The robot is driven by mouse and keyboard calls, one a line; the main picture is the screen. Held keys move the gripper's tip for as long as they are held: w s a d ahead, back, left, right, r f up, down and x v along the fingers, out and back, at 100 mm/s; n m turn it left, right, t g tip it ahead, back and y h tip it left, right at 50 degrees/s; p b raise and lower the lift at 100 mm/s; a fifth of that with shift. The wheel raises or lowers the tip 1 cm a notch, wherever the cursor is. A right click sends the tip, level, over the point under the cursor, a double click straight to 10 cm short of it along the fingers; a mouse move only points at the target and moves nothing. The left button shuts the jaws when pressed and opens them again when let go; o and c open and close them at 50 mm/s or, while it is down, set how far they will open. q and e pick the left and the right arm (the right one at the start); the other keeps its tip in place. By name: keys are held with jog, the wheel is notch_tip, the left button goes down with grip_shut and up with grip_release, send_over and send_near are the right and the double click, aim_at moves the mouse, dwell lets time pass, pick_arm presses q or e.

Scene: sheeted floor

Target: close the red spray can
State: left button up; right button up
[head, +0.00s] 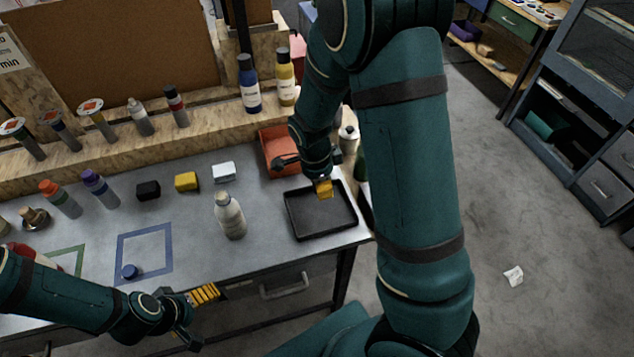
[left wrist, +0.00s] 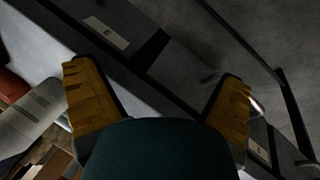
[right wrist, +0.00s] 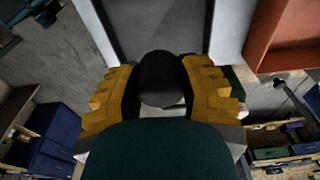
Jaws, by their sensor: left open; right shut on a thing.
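A red object (head: 35,256), likely the red spray can, shows at the far left of the head view, by the green outlined square; my left arm hides part of it. My right gripper (head: 324,188) is over the black tray (head: 335,230). In the right wrist view it is shut on a dark rounded thing (right wrist: 160,78), possibly a cap; I cannot tell for sure. My left gripper (head: 205,296) is open at the table's front edge. In the left wrist view its yellow fingers (left wrist: 158,75) are apart with nothing between them.
A white bottle (head: 230,216) stands mid-table. Black (head: 148,190), yellow (head: 187,181) and white (head: 223,172) blocks sit behind. An orange-red bin (head: 277,150) is behind the tray. Several bottles line the back.

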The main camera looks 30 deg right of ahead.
pick_arm(q)
jog(key=f+b, duration=0.4)
jog(key=shift+s+d+f, duration=0.15)
jog(key=shift+s+f, duration=0.15)
jog(key=shift+f, duration=0.1)
pick_arm(e)
jog(key=a+n+t+y, duration=0.1)
jog(key=a+n, duration=0.8)
jog(key=n, duration=1.1)
jog(key=shift+a+r+n+t, duration=0.3)
jog(key=shift+r+t, duration=0.1)
jog(key=shift+r, duration=0.05)
pick_arm(q)
jog(key=shift+c, duration=0.3)
jog(key=c, duration=0.8)
